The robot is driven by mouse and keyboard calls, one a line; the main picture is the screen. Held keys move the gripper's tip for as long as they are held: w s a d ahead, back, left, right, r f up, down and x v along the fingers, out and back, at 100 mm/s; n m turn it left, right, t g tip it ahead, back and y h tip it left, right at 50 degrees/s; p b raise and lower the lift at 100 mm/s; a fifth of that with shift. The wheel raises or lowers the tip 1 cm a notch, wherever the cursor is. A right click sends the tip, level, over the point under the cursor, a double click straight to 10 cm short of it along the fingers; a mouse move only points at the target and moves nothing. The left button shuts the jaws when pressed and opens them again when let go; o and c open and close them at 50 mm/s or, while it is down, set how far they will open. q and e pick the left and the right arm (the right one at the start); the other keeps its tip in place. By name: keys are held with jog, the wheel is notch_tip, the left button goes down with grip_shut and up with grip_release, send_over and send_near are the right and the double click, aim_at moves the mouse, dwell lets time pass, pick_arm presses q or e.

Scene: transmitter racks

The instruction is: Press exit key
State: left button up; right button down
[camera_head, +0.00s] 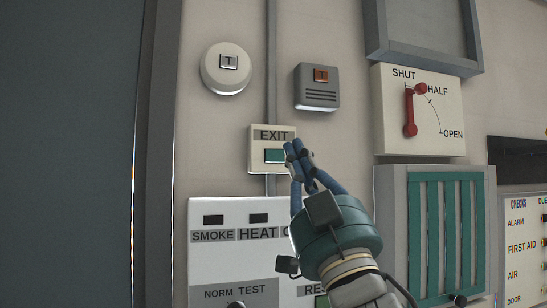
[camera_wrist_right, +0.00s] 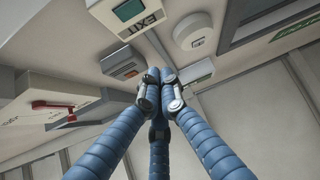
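The exit unit is a small pale box (camera_head: 257,136) marked EXIT on the wall, with a green key (camera_head: 274,156) in its lower part. In the right wrist view the green key (camera_wrist_right: 128,9) is at the top, above the fingers. My right gripper (camera_head: 294,150) has its blue fingers drawn together at the tips, with nothing between them. In the head view its tips are just right of the key, over the box's right edge. In the wrist view the fingertips (camera_wrist_right: 159,80) appear apart from the box; contact is not visible. My left gripper is not in view.
A SMOKE/HEAT panel (camera_head: 225,265) is below the exit box. A round detector (camera_head: 226,82) and a grey slotted box (camera_head: 317,96) are above. A red SHUT/HALF/OPEN lever (camera_head: 409,112) and a green slatted vent (camera_head: 450,235) are at right. A dark door-like panel (camera_head: 65,150) fills the left.

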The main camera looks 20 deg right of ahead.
aim_at(280, 159)
jog(key=shift+w+a, duration=0.15)
jog(key=shift+w, duration=4.2)
jog(key=shift+w, duration=0.15)
jog(key=shift+w, duration=0.25)
jog(key=shift+w+b, duration=0.3)
jog(key=shift+s, duration=0.7)
